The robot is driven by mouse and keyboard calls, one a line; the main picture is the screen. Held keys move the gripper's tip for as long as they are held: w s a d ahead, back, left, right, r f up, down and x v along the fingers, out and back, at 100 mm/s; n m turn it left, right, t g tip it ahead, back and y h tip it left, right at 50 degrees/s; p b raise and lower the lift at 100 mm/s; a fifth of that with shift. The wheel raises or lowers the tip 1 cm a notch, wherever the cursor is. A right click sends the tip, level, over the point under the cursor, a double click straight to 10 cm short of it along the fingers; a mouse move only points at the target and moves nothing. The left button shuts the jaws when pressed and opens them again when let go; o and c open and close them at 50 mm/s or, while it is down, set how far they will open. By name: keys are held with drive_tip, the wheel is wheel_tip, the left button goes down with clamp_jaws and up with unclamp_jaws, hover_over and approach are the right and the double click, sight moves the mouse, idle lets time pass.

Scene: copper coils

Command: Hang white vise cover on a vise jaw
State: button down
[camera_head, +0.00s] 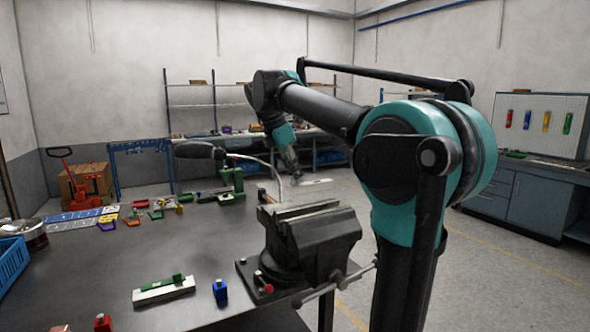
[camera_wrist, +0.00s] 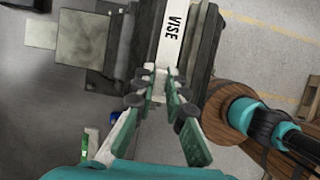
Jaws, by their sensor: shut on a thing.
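The white vise cover (camera_wrist: 172,38) is a long white bar marked VISE in the wrist view. My gripper (camera_wrist: 159,86) is shut on its near end. In the head view the cover (camera_head: 316,183) shows as a small white strip beside my gripper (camera_head: 296,177), raised above the vise in the picture. The dark grey vise (camera_head: 318,240) stands at the right edge of the table, its two jaws side by side. In the wrist view the cover lies in front of the vise (camera_wrist: 206,45), and I cannot tell whether they touch.
A white bar with a green piece on it (camera_head: 163,290), a blue part (camera_head: 220,291) and a red part (camera_head: 103,322) lie on the grey table (camera_head: 150,250). A green machine (camera_head: 232,183) and several coloured parts are farther back. A blue crate (camera_head: 12,263) is at the left.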

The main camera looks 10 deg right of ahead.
sight(294, 185)
drive_tip(key=shift+f, duration=2.1)
drive_tip(key=shift+f, duration=1.3)
idle(1.3)
drive_tip(key=c, duration=1.5)
unclamp_jaws()
drive_tip(key=shift+r, duration=4)
